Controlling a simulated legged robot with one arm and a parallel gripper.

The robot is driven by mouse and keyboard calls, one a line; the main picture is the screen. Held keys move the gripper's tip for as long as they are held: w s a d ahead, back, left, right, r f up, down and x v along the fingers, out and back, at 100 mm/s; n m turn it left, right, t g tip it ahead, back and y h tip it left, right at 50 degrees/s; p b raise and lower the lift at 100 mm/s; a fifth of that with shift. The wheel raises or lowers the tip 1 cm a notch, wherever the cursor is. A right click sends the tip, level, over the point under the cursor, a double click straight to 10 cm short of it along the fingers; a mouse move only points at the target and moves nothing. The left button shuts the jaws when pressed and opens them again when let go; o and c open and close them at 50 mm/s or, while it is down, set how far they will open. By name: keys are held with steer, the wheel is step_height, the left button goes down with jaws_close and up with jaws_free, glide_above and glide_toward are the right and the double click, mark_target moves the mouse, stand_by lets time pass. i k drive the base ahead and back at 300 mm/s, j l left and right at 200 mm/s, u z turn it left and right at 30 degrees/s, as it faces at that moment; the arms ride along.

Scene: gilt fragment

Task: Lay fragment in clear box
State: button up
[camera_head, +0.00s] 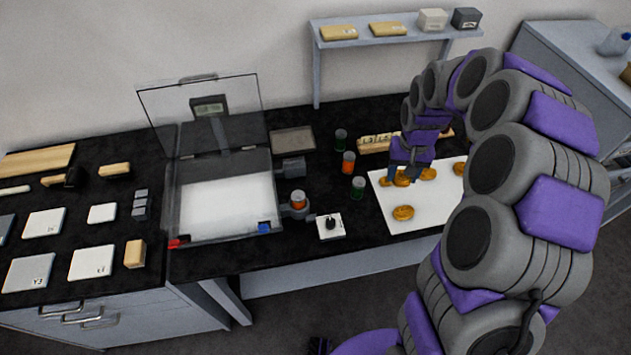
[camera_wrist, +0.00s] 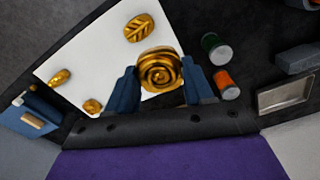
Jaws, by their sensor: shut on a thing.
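Several gilt fragments lie on a white sheet at the right of the bench (camera_head: 400,222). My gripper (camera_head: 408,172) is over the sheet's far part, pointing down. In the wrist view my gripper (camera_wrist: 160,82) is shut on a gold spiral fragment (camera_wrist: 158,66), with a blue finger on each side of it. A leaf-patterned fragment (camera_wrist: 139,28) lies apart on the sheet, as do two small ones. The clear box (camera_head: 172,205) stands left of centre with its transparent lid (camera_head: 160,110) raised and a white lining inside. Whether the held fragment touches the sheet is unclear.
Small jars with green and orange tops (camera_head: 348,163) stand between box and sheet. A white square with a black knob (camera_head: 330,226) lies in front. A metal tray (camera_head: 293,139) is behind, and a wall shelf (camera_head: 395,38) overhangs the back.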

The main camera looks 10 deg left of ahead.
mark_target(227, 205)
steer(key=i+l+u, duration=0.15)
steer(key=i, duration=0.2)
steer(key=i+l+u, duration=0.2)
steer(key=i, duration=0.15)
steer(key=u, duration=1.4)
